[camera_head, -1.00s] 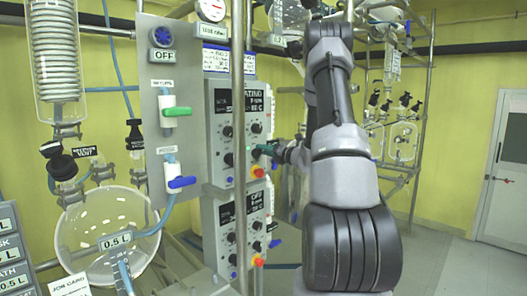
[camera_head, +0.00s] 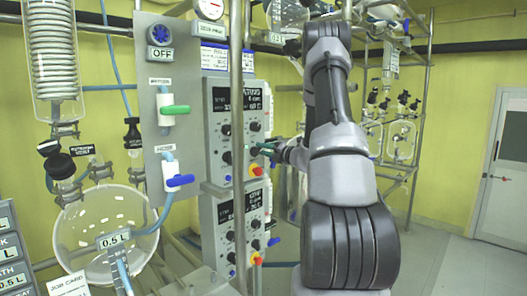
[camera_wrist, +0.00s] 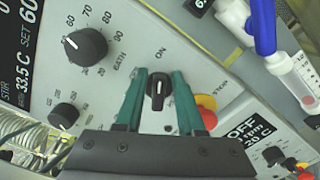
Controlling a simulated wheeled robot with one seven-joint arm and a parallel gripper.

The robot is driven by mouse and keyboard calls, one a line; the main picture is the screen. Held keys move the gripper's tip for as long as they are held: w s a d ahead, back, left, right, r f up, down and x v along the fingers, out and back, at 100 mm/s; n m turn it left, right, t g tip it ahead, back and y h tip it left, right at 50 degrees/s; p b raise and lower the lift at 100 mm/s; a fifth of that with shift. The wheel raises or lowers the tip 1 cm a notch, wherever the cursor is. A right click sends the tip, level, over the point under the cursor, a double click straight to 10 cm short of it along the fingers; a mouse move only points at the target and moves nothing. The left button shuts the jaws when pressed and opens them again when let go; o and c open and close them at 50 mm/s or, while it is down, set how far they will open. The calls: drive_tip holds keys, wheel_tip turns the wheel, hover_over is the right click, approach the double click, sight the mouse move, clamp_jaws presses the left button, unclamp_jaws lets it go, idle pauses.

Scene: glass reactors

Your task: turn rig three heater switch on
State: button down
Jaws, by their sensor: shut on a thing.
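The heater switch (camera_wrist: 158,90) is a small black knob on a grey control panel, with a white pointer line running towards the ON label above it in the wrist view. My gripper (camera_wrist: 158,84) has its two green fingers on either side of this knob and is shut on it. In the head view my gripper (camera_head: 262,150) is at the right side of the upper control box (camera_head: 214,130). My arm hides part of the scene behind it. I cannot read a rig number.
A larger dial (camera_wrist: 86,46) and a red-yellow emergency button (camera_wrist: 206,110) are close to the fingers. A lower control box (camera_head: 214,225) hangs below. A steel post (camera_head: 237,60) stands before the panels. A glass vessel (camera_head: 80,235) is at left; free floor (camera_head: 450,265) is at right.

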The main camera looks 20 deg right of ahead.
drive_tip(key=c, duration=0.8)
unclamp_jaws()
drive_tip(key=shift+s+a+f, duration=0.1)
drive_tip(key=shift+a+f, duration=0.15)
drive_tip(key=shift+f, duration=0.15)
drive_tip(key=shift+r, duration=0.1)
drive_tip(key=shift+d+r, duration=0.1)
drive_tip(key=shift+r, duration=0.05)
drive_tip(key=v, duration=1)
drive_tip(key=shift+s+d, duration=0.15)
drive_tip(key=shift+s, duration=0.2)
